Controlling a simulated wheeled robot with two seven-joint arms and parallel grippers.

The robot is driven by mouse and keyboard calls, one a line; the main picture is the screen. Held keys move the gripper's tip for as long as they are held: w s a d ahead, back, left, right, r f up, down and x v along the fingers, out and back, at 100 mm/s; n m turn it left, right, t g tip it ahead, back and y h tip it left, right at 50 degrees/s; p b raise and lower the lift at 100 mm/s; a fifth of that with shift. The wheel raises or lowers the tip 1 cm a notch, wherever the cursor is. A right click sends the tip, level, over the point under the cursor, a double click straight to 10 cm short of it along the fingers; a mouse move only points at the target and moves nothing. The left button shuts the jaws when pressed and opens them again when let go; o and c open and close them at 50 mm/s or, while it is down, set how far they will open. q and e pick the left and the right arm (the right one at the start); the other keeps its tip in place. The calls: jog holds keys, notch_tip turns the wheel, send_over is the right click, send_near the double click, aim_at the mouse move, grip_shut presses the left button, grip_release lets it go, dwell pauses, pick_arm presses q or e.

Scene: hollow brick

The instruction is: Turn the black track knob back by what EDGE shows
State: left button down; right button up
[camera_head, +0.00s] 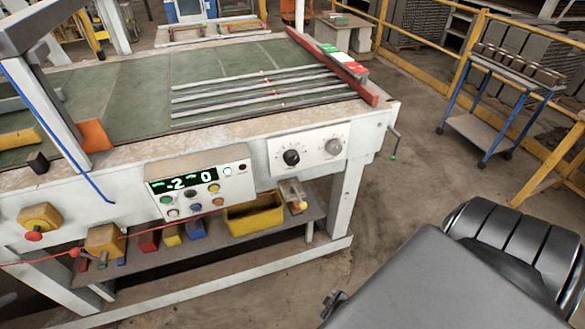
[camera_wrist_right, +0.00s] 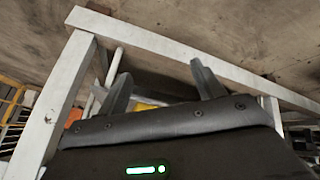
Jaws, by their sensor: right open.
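The black track knob (camera_head: 291,157) sits on a white plate on the front of the table, right of the display. A grey knob (camera_head: 333,147) is beside it on the same plate. The green display (camera_head: 181,184) reads about "-2" on the left and "0" on the right; the small labels above the digits are too small to read, so I cannot tell which is EDGE. My right gripper (camera_wrist_right: 164,82) is open and empty in the right wrist view, below the white table frame. My right arm fills the lower right of the head view, well away from the knob. My left gripper is not in view.
A yellow bin (camera_head: 254,217) stands on the lower shelf below the knobs. A crank handle (camera_head: 394,145) sticks out at the table's right end. A blue trolley (camera_head: 500,95) and yellow railing stand right. The floor between is clear.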

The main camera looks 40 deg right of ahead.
jog(key=w+d+r+n+t+h+b, duration=0.1)
jog(key=w+d+r+t, duration=0.15)
jog(key=w+r, duration=0.55)
jog(key=w+d+r+n+t+h, duration=0.1)
jog(key=w+d+r+t, duration=0.15)
jog(key=w+r, duration=0.55)
jog(key=w+r+t, duration=0.1)
jog(key=r, duration=0.3)
jog(key=w+r+t, duration=0.1)
jog(key=w+r, duration=0.1)
jog(key=r, duration=0.3)
jog(key=w+r+n+t, duration=0.1)
jog(key=r, duration=0.4)
jog(key=shift+w+d+r+t+h+b, duration=0.2)
jog(key=shift+w+t+h+b, duration=0.1)
jog(key=shift+w+t, duration=0.1)
jog(key=n+t+h, duration=0.1)
jog(key=t+h, duration=0.1)
send_near(294, 161)
jog(key=s, duration=0.2)
jog(key=shift+n, duration=0.6)
jog(key=x, duration=0.3)
jog(key=p+x, duration=0.1)
jog(key=x, duration=0.3)
jog(key=p+x, duration=0.1)
jog(key=x, duration=0.2)
jog(key=shift+w+a, duration=0.25)
jog(key=shift+w, duration=0.2)
